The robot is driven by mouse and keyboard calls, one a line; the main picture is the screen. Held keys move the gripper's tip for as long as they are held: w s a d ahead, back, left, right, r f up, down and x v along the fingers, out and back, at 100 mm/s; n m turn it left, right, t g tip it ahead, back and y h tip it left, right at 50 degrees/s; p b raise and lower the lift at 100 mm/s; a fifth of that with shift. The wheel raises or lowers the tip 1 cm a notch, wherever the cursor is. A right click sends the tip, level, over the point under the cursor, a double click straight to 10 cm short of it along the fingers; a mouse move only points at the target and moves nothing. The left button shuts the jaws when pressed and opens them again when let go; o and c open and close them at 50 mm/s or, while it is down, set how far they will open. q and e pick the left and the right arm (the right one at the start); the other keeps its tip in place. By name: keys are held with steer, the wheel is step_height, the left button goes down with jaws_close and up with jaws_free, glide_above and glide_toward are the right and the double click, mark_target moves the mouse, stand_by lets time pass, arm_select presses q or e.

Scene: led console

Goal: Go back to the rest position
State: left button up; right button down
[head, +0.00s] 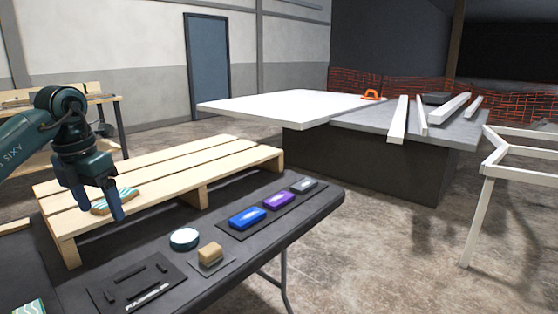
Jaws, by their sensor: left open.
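My left gripper (103,208) comes in from the left and points down over the near end of the wooden pallet (215,150). Its jaws are open. A teal-and-tan striped block (128,193) shows behind and beside its fingers; part of it is hidden, and I cannot tell whether they touch. My right gripper is not in view.
The black table (310,215) holds blue (247,218), purple (279,201) and grey (304,185) boxes, a round white-topped item (184,239), a tan block (210,252) and a black tray (138,284). A striped piece (30,307) shows bottom left.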

arm_select(q)
steer(key=s+d+f+m+g+h, duration=0.15)
steer(key=d+f+h, duration=0.35)
steer(key=d, duration=0.5)
steer(key=s+d+f+m+g+h, duration=0.1)
steer(key=s+d+f+m+h, duration=0.15)
steer(key=d+f, duration=0.7)
steer(key=s+d+r+n+h, duration=0.3)
steer(key=s+d+n+h, duration=0.2)
steer(key=s+d+h, duration=0.75)
steer(key=s+a+f+n+t+y+p, duration=0.3)
steer(key=a+n+t+y+p, duration=0.1)
steer(key=n, duration=0.8)
steer(key=s+a+f+n+t+y+p, duration=0.3)
steer(key=n+y+p, duration=0.4)
steer(key=n, duration=0.4)
steer(key=s+a+f+n+t+y+p, duration=0.2)
steer(key=a+n+t+y+p, duration=0.3)
steer(key=n, duration=0.7)
steer(key=shift+s+f+n+y+p, duration=0.3)
steer(key=shift+s+f+y+p, duration=0.1)
steer(key=shift+f, duration=0.65)
steer(key=shift+c, duration=0.3)
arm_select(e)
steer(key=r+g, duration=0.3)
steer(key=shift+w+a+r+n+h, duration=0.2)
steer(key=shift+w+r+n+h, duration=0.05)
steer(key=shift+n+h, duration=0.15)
